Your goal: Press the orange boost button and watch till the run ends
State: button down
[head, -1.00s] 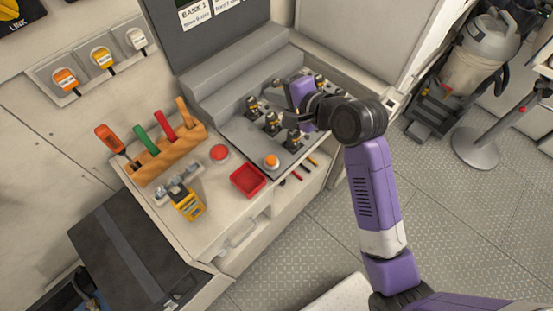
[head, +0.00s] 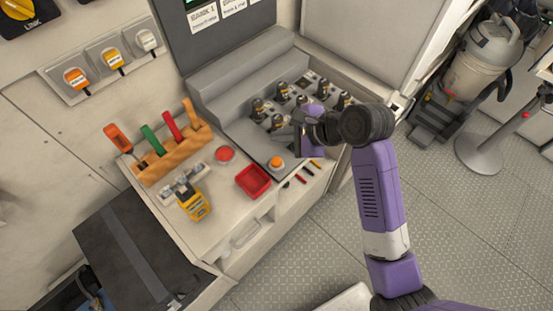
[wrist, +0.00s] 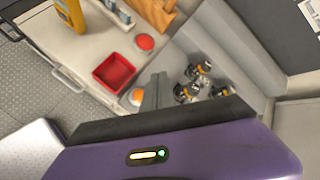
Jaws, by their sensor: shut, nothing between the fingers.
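The orange button (head: 276,162) sits on a pale round base at the front corner of the grey panel (head: 249,141). It also shows in the wrist view (wrist: 137,97), just left of my fingertips. My gripper (head: 297,144) is shut and empty. In the head view it is above the panel, right of the orange button and apart from it. In the wrist view its closed grey fingers (wrist: 156,90) point toward the panel beside the button. Whether the button is pressed in cannot be told. A screen (head: 193,4) above the bench is mostly cut off.
Several black-and-yellow connectors (head: 257,108) stand on the panel near my gripper. A vacuum (head: 484,60) stands on the floor at right.

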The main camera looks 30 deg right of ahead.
jog(key=f, duration=0.1)
jog(key=b, duration=0.6)
send_over(279, 162)
notch_tip(279, 162, down, 6)
jog(key=shift+d+r, duration=0.1)
jog(key=shift+r, duration=0.1)
jog(key=shift+f, duration=1)
jog(key=shift+f, duration=0.15)
dwell(0.7)
jog(key=shift+f, duration=0.25)
jog(key=shift+f, duration=0.5)
dwell(0.8)
jog(key=shift+r+p, duration=0.1)
jog(key=shift+p, duration=0.2)
jog(key=shift+r+p, duration=0.85)
jog(key=shift+p, duration=0.3)
